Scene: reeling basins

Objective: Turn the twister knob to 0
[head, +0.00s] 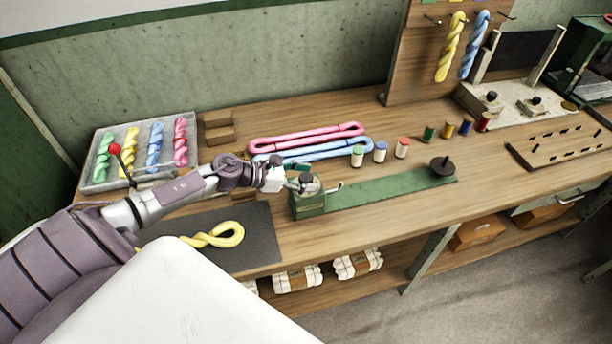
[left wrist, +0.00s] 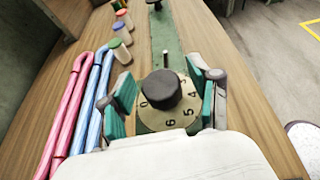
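The twister (head: 309,204) is a green box with a long green rail at the front middle of the bench. Its black round knob (left wrist: 160,90) sits on a pale dial (left wrist: 158,120) with numbers; 0, 4, 5 and 6 can be read. I cannot see a pointer mark on the knob. My left gripper (head: 297,184) is directly above the twister in the head view. In the left wrist view my left gripper (left wrist: 164,92) is open, with its teal fingers on either side of the knob and gaps between. My right gripper is in neither view.
Pink (head: 300,137) and blue (head: 310,152) skeins lie behind the twister. Several capped jars (head: 380,152) stand behind the rail. A grey tray of twisted skeins (head: 143,187) is at the left. A yellow skein (head: 222,236) lies on a dark mat (head: 262,250).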

